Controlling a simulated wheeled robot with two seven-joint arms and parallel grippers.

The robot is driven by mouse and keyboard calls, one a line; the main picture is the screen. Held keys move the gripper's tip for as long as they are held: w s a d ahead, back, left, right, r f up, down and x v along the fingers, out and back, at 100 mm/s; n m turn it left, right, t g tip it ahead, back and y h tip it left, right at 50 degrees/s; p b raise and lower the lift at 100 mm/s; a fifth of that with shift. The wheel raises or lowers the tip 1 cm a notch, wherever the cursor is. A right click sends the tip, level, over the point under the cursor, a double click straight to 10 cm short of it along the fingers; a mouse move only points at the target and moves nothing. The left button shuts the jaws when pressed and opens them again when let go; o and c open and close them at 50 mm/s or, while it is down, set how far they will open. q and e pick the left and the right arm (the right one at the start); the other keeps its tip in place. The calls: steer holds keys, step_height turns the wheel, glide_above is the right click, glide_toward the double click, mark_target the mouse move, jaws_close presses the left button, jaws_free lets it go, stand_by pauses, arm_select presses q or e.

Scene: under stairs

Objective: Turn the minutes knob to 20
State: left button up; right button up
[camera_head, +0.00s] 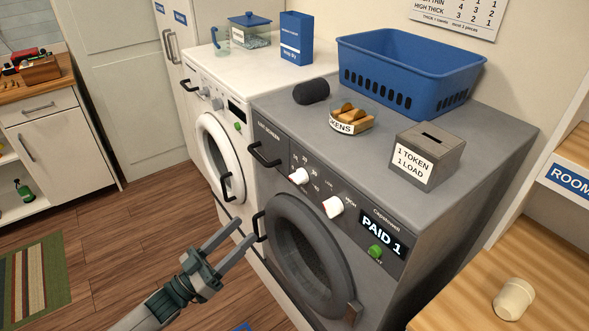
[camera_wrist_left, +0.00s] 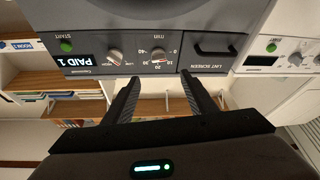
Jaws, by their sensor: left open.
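The minutes knob (camera_head: 299,176) is the white left-hand knob on the grey dryer's (camera_head: 470,140) front panel, with a number scale around it. In the left wrist view the panel appears upside down, and this knob (camera_wrist_left: 158,54) shows beyond and between my fingertips. I cannot clearly read its pointer setting. A second white knob (camera_head: 333,206) sits to its right, with LOW and HIGH marks. My left gripper (camera_head: 246,230) is open and empty, in front of the dryer and apart from the knob. My right gripper is not in view.
A black lint-screen handle (camera_head: 264,154) is left of the knobs. The round door (camera_head: 305,248) is below. A PAID 1 display (camera_head: 382,233) and green start button (camera_head: 376,252) are to the right. A token bowl (camera_head: 344,128), token box (camera_head: 428,155) and blue basket (camera_head: 410,70) stand on top.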

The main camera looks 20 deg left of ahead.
arm_select(q)
steer(key=shift+r, duration=0.4)
steer(key=shift+d, duration=0.1)
steer(key=p, duration=0.6)
glide_toward(293, 181)
steer(key=x, duration=0.8)
steer(key=shift+r, duration=0.1)
steer(key=shift+w+d+r+p, duration=0.1)
steer(key=shift+w+d+p, duration=0.15)
steer(key=shift+w+p, duration=0.1)
